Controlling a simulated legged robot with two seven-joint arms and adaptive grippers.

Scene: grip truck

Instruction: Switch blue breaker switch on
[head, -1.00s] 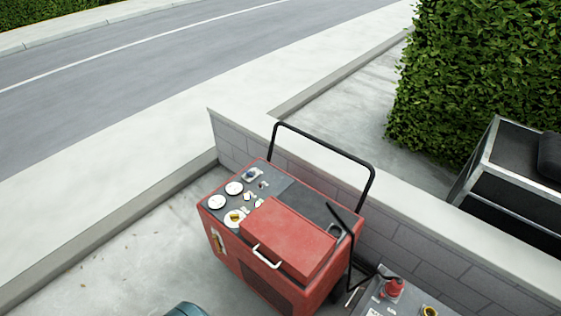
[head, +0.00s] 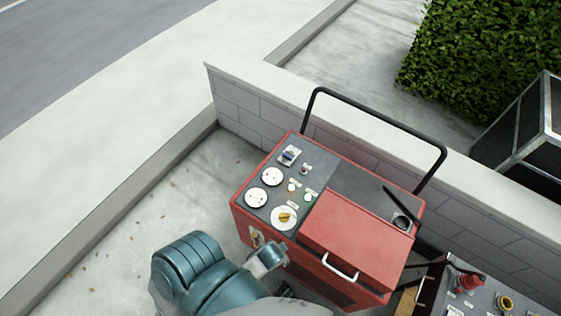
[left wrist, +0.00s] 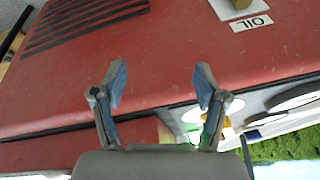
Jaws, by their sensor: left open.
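The blue breaker switch (head: 289,155) sits on a small white plate at the far left corner of the red machine's dark top panel (head: 318,158). My left arm comes in low in the head view, in front of the machine's near side and well short of the switch. My left gripper (left wrist: 160,84) is open and empty in the left wrist view, its two fingers apart in front of the red machine body (left wrist: 180,45). The fingertips cannot be made out in the head view. My right gripper is not in view.
White gauges (head: 272,176), a yellow knob (head: 286,217) and a green light (head: 310,197) share the panel. A red lid (head: 355,240) covers the near right. A black handle (head: 380,120) and a block wall (head: 235,110) stand behind. Pavement left is clear.

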